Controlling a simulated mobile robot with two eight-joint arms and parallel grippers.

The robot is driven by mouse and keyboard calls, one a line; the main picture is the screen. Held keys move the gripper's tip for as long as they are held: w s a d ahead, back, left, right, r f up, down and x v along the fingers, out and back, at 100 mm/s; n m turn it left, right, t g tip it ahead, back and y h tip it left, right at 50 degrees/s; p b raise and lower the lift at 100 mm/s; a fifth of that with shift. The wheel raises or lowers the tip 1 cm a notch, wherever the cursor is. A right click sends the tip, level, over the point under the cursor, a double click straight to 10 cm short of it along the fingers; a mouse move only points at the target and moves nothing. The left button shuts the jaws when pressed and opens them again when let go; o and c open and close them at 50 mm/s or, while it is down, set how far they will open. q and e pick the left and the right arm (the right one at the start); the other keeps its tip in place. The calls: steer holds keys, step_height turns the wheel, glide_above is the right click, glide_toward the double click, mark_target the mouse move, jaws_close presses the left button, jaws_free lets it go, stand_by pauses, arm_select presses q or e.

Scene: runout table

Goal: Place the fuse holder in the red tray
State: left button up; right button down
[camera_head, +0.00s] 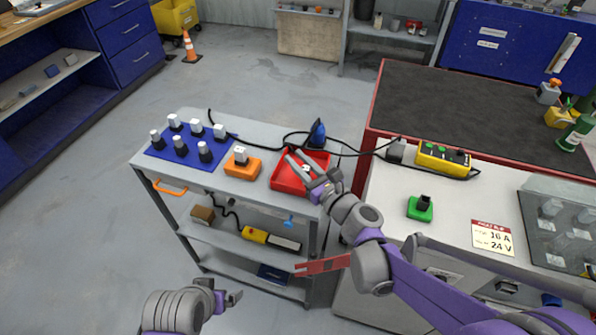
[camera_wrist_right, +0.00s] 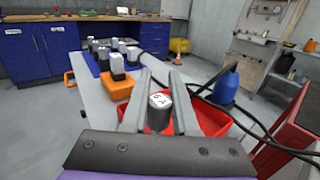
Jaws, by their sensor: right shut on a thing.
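My right gripper (camera_head: 300,163) reaches over the red tray (camera_head: 284,183) on the grey cart. Its fingers are shut on a fuse holder (camera_wrist_right: 160,102) with a pale top marked "6 A". The red tray (camera_wrist_right: 214,122) shows behind and below the holder in the wrist view; whether the holder touches the tray floor I cannot tell. The holder's lower part is hidden by the gripper. My left gripper (camera_head: 228,298) is low at the front, away from the cart; its jaw opening is unclear.
A blue mat (camera_head: 160,153) with several grey and black holders and an orange base (camera_head: 242,172) with a pale holder stand left of the tray. A green base (camera_head: 420,212) is on the right counter.

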steer(key=shift+f+b, duration=0.3)
steer(key=shift+f, duration=1.55)
steer(key=shift+f, duration=0.2)
steer(key=c, duration=0.7)
jaws_free()
steer(key=shift+r, duration=0.15)
